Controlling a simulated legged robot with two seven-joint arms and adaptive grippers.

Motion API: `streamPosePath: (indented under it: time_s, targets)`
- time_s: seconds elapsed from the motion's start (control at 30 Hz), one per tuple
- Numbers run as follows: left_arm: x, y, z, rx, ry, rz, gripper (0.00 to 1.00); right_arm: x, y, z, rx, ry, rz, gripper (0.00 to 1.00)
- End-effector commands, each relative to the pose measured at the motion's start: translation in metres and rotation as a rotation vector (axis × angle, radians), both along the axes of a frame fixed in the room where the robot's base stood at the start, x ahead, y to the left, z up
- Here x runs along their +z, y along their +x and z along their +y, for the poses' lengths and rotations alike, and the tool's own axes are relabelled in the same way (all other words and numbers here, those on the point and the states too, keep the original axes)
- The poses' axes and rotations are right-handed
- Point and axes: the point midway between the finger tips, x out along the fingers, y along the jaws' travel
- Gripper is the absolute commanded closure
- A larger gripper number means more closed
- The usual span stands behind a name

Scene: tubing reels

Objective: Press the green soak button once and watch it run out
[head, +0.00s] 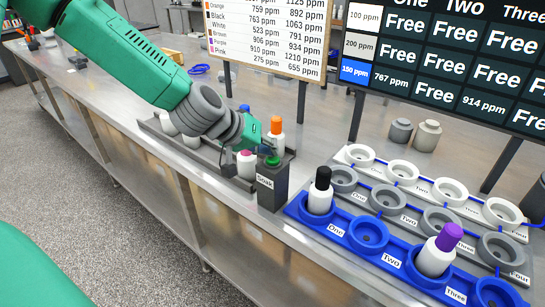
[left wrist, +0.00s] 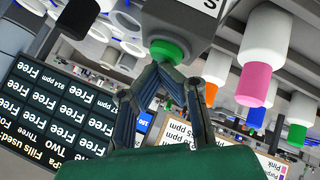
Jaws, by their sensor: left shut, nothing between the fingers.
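The green soak button (head: 272,161) sits on top of a dark grey post labelled "Soak" (head: 272,188). It also shows in the left wrist view (left wrist: 169,51), where the picture is upside down. My left gripper (head: 268,151) comes down over the button from the upper left. In the left wrist view its fingers (left wrist: 166,66) are shut, with the tips together at the button's face. The tips look in contact or very near it; I cannot tell whether the button is pushed in. My right gripper is not in view.
A blue rack (head: 348,256) right of the post holds a black-capped bottle (head: 320,190) and a purple-capped bottle (head: 440,249). An orange-capped bottle (head: 276,137) and a pink-capped bottle (head: 247,164) stand close by the gripper. A dark board (head: 460,65) reads mostly "Free", with some ppm values.

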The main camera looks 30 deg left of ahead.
Motion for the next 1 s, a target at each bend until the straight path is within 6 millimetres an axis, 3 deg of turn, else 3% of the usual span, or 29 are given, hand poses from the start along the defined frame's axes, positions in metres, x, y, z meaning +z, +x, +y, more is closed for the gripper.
streamPosePath:
  time_s: [1.0]
  targets:
    - [-0.0076,-0.0043,-0.0007,-0.004,-0.002,0.015,1.0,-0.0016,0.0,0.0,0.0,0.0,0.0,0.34]
